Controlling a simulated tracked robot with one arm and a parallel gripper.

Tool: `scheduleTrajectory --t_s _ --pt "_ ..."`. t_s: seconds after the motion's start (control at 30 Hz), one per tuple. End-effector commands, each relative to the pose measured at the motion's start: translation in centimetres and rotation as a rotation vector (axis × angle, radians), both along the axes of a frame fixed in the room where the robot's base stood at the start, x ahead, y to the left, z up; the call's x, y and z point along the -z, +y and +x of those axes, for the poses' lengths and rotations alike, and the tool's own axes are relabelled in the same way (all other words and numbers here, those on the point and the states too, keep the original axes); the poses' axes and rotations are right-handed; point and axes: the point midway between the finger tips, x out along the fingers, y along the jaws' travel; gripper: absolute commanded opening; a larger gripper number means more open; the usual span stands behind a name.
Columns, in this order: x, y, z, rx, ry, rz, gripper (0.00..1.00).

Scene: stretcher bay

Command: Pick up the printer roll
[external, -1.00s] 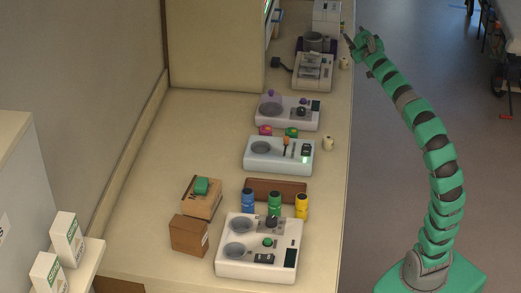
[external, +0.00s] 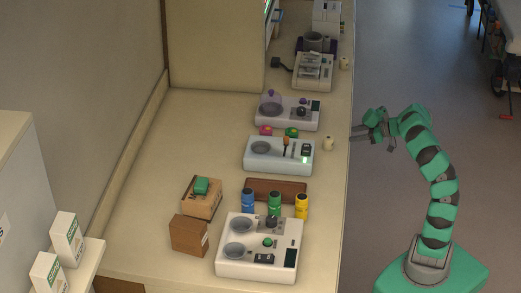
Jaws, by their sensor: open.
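Two small cream rolls with a dark spot stand on the counter, and I cannot tell them apart by kind. The nearer roll (external: 328,143) is close to the counter's right edge, right of the white device with a green light. The farther roll (external: 344,64) is beside the printer-like machine at the back. My gripper (external: 354,133) is open and empty at the counter's right edge, its fingers pointing left. It is a short way right of the nearer roll and apart from it.
The white device with a green light (external: 255,162) and a device with a purple knob (external: 272,119) flank the nearer roll on its left. Blue, green and yellow bottles (external: 302,207) stand closer to the camera. Open floor (external: 410,75) lies right of the counter (external: 130,200).

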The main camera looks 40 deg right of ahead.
Motion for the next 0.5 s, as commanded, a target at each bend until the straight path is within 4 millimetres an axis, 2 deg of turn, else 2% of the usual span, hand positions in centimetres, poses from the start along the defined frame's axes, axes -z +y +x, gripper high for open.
scheduleTrajectory --t_s 0.1,0.23,0.5 --pt "0.3 0.1 -0.3 -0.006 0.011 0.012 0.48" --pt "0.7 0.8 0.5 -0.009 0.008 0.01 0.48" --pt "2.6 3.6 4.0 -0.01 0.007 0.011 0.48"
